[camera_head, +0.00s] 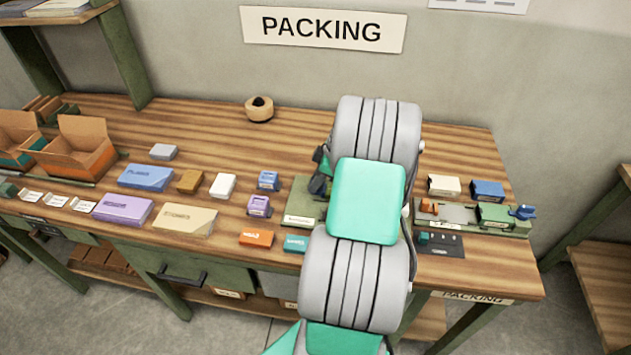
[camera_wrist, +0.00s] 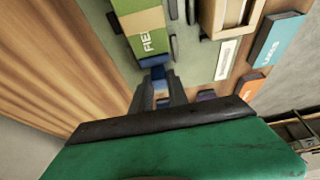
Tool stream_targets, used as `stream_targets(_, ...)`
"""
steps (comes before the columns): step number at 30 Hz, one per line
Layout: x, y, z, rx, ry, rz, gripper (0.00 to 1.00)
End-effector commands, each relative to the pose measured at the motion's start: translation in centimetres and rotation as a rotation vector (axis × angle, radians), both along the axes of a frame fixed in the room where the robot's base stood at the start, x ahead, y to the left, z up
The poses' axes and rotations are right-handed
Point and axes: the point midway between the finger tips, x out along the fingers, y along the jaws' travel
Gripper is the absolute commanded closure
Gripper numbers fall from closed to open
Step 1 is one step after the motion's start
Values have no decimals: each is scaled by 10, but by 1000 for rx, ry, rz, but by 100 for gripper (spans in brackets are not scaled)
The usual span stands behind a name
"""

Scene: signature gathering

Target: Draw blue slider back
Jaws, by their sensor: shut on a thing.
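The fingers and the wrist body hide part of the slider. In the head view my own arm covers the slider and most of the gripper. Only a dark bit of the gripper end shows at the arm's left edge, over a green fixture (camera_head: 300,205) on the bench.
An orange box (camera_wrist: 250,86) and a teal box (camera_wrist: 278,40) lie right of the fixture in the wrist view. In the head view a green fixture with a blue knob (camera_head: 522,212) stands right of my arm. A tape roll (camera_head: 259,109) sits at the back; bare wood surrounds it.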

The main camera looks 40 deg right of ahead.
Motion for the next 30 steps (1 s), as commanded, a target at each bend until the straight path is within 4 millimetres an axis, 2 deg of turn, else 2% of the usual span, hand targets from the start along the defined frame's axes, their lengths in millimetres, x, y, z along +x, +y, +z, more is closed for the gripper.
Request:
stream_targets(5, 0, 0, 0, 0, 0, 0, 100)
stream_targets(30, 0, 0, 1, -1, -1, 0, 100)
